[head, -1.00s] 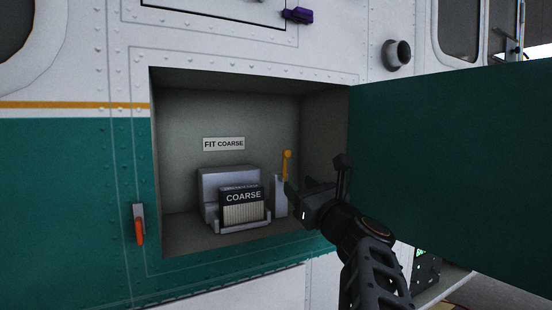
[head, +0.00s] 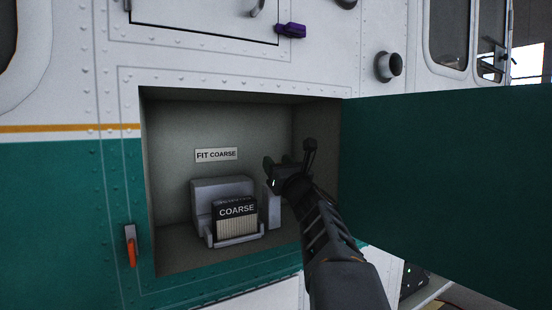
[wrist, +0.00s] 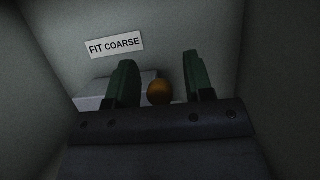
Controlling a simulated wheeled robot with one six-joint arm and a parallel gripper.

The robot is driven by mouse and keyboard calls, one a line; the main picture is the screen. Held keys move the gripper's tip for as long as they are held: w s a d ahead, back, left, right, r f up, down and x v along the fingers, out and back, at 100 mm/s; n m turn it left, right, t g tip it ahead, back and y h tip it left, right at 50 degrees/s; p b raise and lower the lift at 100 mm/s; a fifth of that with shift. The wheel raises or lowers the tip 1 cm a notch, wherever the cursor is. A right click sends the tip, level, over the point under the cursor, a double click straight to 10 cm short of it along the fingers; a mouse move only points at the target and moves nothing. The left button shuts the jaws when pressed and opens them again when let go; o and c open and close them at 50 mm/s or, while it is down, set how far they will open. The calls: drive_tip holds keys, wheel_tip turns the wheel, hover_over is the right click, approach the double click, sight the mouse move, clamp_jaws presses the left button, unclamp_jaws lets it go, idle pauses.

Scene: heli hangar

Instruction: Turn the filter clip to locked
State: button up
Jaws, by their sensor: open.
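The filter clip shows as an orange knob (wrist: 159,92) in the wrist view, between the two green fingers of my gripper (wrist: 157,85). The fingers stand apart with a gap on each side of the knob; I cannot tell any contact. In the head view my gripper (head: 287,168) is inside the open bay, in front of the clip, and hides its orange lever. Only the grey clip post (head: 273,207) shows below it. The filter marked COARSE (head: 236,215) sits in a grey holder (head: 224,188) left of the post.
A FIT COARSE label (head: 216,154) is on the bay's back wall. The green door (head: 445,180) stands open at the right, close to my arm. An orange-handled latch (head: 131,246) is left of the bay. Bay walls enclose the gripper.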

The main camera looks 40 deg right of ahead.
drive_tip(key=shift+w+r, duration=0.15)
drive_tip(key=shift+w, duration=0.25)
drive_tip(key=shift+c, duration=0.5)
clamp_jaws()
